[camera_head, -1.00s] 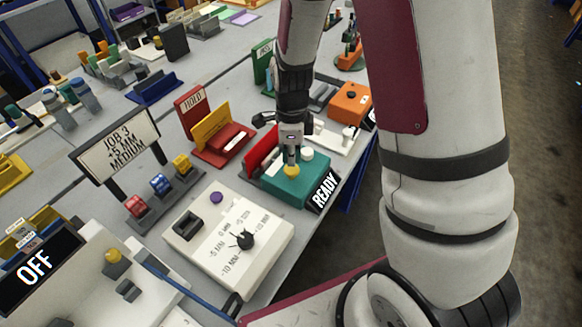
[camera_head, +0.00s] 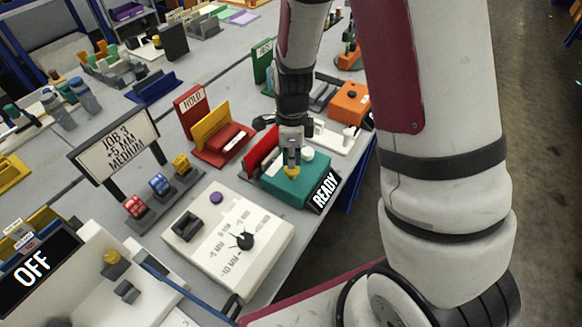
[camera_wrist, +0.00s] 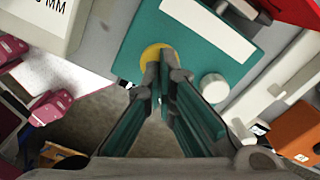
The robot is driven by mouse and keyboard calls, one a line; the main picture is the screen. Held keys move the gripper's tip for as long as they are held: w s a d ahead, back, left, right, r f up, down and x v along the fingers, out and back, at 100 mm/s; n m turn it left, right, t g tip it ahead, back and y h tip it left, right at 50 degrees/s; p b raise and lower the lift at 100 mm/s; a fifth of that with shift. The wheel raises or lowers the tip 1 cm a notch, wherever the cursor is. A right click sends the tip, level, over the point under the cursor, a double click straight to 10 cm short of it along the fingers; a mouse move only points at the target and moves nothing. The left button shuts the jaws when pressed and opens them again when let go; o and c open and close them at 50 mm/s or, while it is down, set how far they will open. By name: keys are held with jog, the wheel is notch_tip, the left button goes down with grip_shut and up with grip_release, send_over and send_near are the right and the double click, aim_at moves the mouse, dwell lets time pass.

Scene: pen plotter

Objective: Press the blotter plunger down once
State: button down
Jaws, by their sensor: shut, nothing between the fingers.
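A teal box (camera_head: 312,186) carries a round yellow button (camera_head: 291,173) and a short white cylinder (camera_head: 307,154) on top. A black READY sign (camera_head: 324,191) is at its front right edge. No label tells which part is the plunger. My gripper (camera_head: 291,163) is shut and empty, pointing down at the yellow button. In the wrist view my fingertips (camera_wrist: 162,58) cover part of the yellow button (camera_wrist: 152,55), and the white cylinder (camera_wrist: 214,88) stands apart to the right. I cannot tell whether the tips touch the button.
A white dial box (camera_head: 228,240) with a black knob stands to the front left. A red and yellow HOLD holder (camera_head: 222,140) is behind left. An orange box (camera_head: 350,103) is behind right. The table's edge runs close to the teal box on the right.

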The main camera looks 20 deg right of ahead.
jog(key=shift+f+b, duration=0.55)
jog(key=shift+f, duration=0.75)
jog(key=shift+r, duration=0.1)
jog(key=shift+r+p, duration=2.25)
jog(key=shift+r, duration=1.2)
